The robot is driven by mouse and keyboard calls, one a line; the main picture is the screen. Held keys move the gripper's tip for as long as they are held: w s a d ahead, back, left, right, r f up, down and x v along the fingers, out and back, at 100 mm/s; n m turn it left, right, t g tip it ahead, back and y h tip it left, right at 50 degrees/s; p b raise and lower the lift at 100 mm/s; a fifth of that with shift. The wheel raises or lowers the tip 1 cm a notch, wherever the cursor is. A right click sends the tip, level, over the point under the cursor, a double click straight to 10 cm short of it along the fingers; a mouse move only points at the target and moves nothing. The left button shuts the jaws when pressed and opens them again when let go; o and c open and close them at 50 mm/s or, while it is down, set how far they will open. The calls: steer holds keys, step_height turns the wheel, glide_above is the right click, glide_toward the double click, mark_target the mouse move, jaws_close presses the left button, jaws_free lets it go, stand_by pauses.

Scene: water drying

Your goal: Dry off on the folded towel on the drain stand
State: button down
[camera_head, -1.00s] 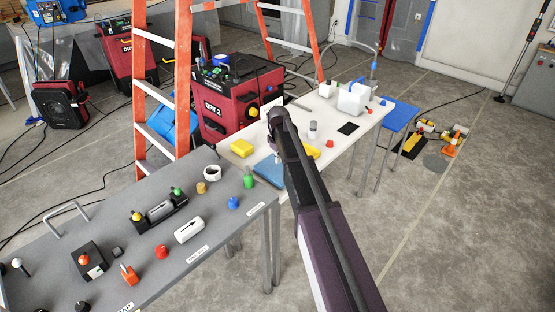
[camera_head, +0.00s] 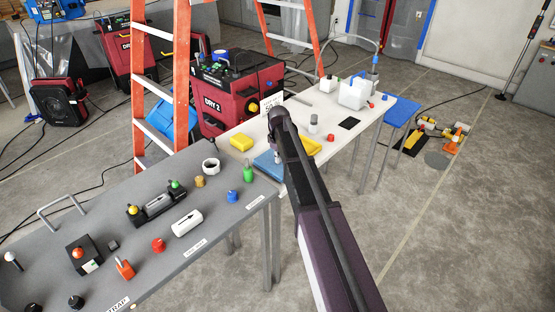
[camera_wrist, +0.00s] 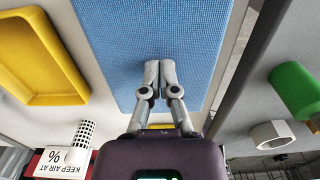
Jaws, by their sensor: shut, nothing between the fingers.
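The folded towel is a flat blue textured slab. In the wrist view the towel (camera_wrist: 125,40) fills the top middle, and in the head view a piece of the towel (camera_head: 266,161) shows just left of my arm on the table. My gripper (camera_wrist: 160,64) is shut and empty, its fingertips together over the towel in the wrist view. I cannot tell whether the tips touch it. In the head view my arm hides the fingertips and part of the towel. No separate drain stand can be made out beneath the towel.
A yellow tray (camera_wrist: 40,60) lies beside the towel. A green bottle (camera_wrist: 295,90) and a white ring (camera_wrist: 272,137) are on the other side. The grey table (camera_head: 150,225) holds several small items. An orange ladder (camera_head: 178,80) stands behind it.

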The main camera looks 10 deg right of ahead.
steer(key=shift+f+b, duration=0.7)
steer(key=shift+f, duration=0.05)
steer(key=shift+s+f+b, duration=0.1)
steer(key=shift+s+b, duration=0.25)
steer(key=shift+s+f, duration=0.1)
steer(key=shift+s, duration=0.15)
stand_by(0.6)
steer(key=shift+d+r, duration=0.1)
steer(key=shift+r, duration=0.1)
steer(key=r+p, duration=0.1)
steer(key=p, duration=0.1)
steer(key=shift+w+r+p, duration=0.3)
steer(key=shift+w+r, duration=0.05)
steer(key=shift+r, duration=0.05)
step_height(320, 180, up, 5)
steer(key=p, duration=0.5)
steer(key=shift+w+r, duration=0.15)
step_height(320, 180, up, 7)
steer(key=p, duration=0.7)
